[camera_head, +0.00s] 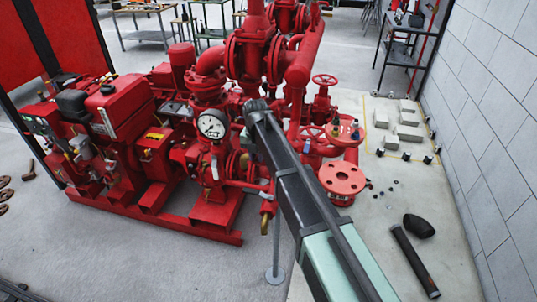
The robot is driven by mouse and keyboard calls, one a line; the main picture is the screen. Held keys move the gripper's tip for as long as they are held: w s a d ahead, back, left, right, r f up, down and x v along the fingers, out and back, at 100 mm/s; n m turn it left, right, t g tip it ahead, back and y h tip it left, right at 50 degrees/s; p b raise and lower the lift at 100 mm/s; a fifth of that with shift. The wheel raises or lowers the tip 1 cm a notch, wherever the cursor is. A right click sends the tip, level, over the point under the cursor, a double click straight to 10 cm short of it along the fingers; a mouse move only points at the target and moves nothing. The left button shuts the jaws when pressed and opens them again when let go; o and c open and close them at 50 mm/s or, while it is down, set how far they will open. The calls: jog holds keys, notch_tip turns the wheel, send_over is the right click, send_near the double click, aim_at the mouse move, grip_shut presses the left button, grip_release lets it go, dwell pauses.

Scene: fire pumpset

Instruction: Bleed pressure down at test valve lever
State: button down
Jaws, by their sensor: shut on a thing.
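The red fire pumpset (215,205) stands on the floor left of my arm. A round white pressure gauge (212,125) faces me on it; its needle is too small to read. My gripper is hidden too.
A red flanged outlet (343,178) and red handwheels (325,80) are right of my arm. A black pipe (414,260), a black elbow (419,226) and small loose parts lie on the floor. A tiled wall (500,100) bounds the right. Grey blocks (407,132) lie near it.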

jog(key=shift+d, duration=0.15)
dwell(0.3)
jog(key=c, duration=1)
grip_release()
notch_tip(320, 180, up, 11)
jog(key=p, duration=1)
jog(key=shift+f+p, duration=0.15)
jog(key=shift+p, duration=0.25)
